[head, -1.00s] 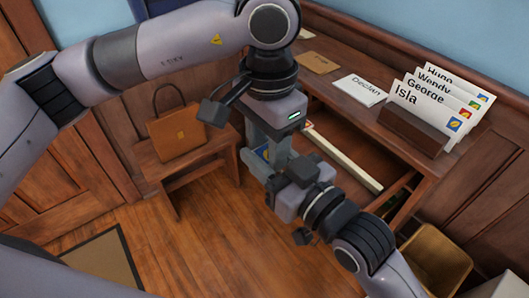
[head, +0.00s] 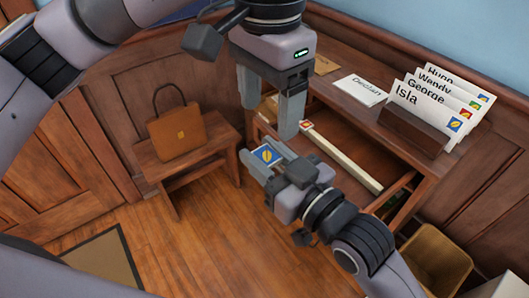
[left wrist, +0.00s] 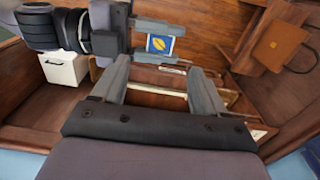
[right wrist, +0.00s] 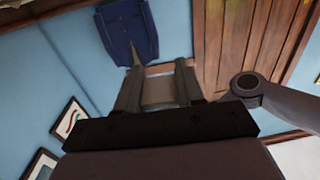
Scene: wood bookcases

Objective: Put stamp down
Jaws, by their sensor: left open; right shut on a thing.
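The stamp (head: 267,155) is a small blue square with a yellow leaf and a pale border. My right gripper (head: 264,158) is shut on it, a finger at each of two opposite edges, holding it up beside the open drawer. In the left wrist view the stamp (left wrist: 160,44) shows its face. In the right wrist view its plain back (right wrist: 158,90) is between the fingers. My left gripper (head: 270,123) is open and empty above the stamp, apart from it. The desk (head: 330,108) has an open drawer (head: 352,143).
An envelope marked Declan (head: 360,90) lies on the desktop. A wooden rack (head: 413,131) at right holds stamped envelopes. A reddish stamp (head: 306,125) shows at the drawer. A brown bag (head: 182,135) stands on a stool at left. A bin (head: 437,262) is at lower right.

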